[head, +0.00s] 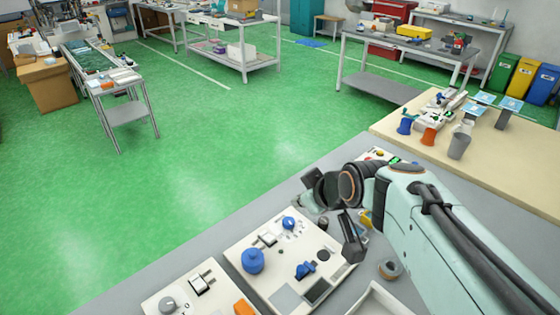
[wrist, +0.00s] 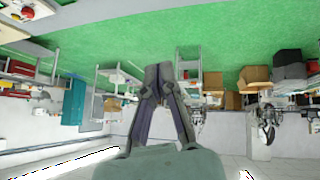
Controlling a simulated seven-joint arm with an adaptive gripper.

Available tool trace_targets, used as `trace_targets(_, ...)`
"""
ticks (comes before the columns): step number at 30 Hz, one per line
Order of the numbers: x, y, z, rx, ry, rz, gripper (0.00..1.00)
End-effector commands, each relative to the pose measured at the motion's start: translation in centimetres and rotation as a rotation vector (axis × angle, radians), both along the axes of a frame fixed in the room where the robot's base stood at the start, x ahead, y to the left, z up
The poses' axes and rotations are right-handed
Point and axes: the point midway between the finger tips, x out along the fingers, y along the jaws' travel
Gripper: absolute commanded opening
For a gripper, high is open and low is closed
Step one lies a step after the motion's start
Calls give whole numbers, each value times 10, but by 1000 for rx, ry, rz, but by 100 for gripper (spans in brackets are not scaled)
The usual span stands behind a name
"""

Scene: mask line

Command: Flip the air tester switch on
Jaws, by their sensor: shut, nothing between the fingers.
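A white panel (head: 278,262) lies on the grey bench in the head view. It carries a large blue knob (head: 252,260), a smaller blue knob (head: 289,223), a blue lever-like part (head: 305,269) and a small switch (head: 267,240). A second white unit (head: 182,297) at the bottom left has a grey knob and a switch (head: 202,283). I cannot tell which unit is the air tester or any switch's setting. My gripper (wrist: 160,70) is shut and empty in the wrist view, pointing out toward the room. My arm partly hides another unit with a green display (head: 394,161).
A tape roll (head: 391,269) and a white tray (head: 385,301) lie right of the panel, close to my arm. A wooden-topped table (head: 500,165) with cups and small devices stands at the right. The green floor at left is open.

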Motion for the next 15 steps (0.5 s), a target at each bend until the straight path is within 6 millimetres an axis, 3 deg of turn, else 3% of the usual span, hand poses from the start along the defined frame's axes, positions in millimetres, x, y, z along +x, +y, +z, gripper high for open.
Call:
trace_targets(3,51,14,-22,28,-35,63,0)
trace_targets(6,81,22,-50,61,-28,88,0)
trace_targets(10,99,26,-96,97,46,90,0)
trace_targets(15,98,26,-146,115,149,81,0)
